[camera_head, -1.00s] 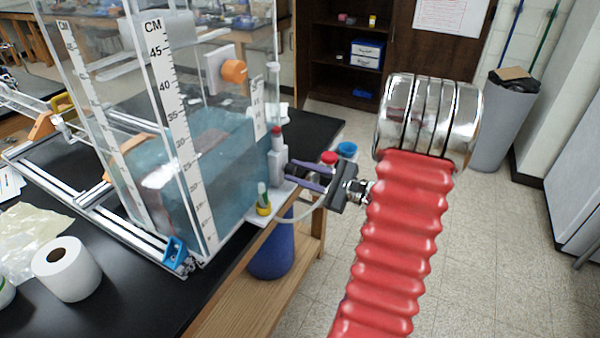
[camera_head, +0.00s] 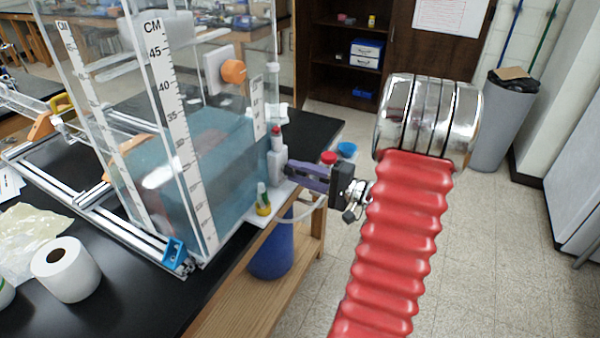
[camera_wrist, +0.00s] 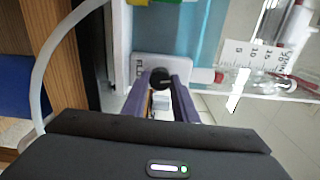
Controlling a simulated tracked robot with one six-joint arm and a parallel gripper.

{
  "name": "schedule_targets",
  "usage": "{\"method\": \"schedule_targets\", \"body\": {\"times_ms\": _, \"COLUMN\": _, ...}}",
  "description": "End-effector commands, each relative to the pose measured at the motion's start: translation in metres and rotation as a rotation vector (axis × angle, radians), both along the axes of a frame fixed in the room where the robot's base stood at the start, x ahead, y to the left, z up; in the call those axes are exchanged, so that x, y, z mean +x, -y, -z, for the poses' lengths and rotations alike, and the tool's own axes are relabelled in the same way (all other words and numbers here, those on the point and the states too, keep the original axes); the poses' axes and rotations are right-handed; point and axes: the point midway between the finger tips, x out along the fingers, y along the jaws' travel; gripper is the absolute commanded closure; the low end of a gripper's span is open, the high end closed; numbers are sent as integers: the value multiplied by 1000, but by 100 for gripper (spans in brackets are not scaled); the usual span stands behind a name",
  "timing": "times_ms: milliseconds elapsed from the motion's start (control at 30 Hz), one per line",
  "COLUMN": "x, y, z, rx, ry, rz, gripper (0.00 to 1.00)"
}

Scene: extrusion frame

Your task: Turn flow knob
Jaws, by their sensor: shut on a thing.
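The flow knob (camera_wrist: 160,78) is small, round and black in the wrist view, in front of a pale block at the tank's side. My gripper (camera_head: 289,168) has purple fingers and reaches left to the small grey flow fitting (camera_head: 275,165) at the tank's right corner. In the wrist view its two fingers lie on either side of the knob, shut on it.
The clear water tank (camera_head: 205,130) with centimetre scales stands on the black bench. An orange knob (camera_head: 234,71) is higher on its wall. A small yellow-based bottle (camera_head: 263,208) stands below the fitting. A pale hose (camera_wrist: 55,55) curves close to my gripper.

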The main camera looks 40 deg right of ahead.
Motion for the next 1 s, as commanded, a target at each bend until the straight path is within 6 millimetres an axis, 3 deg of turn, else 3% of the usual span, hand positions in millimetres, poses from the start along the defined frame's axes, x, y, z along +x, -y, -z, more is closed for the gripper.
{"method": "schedule_targets", "body": {"times_ms": 1000, "x": -1, "y": -2, "z": 6, "rx": -870, "ry": 302, "rz": -5, "gripper": 96}}
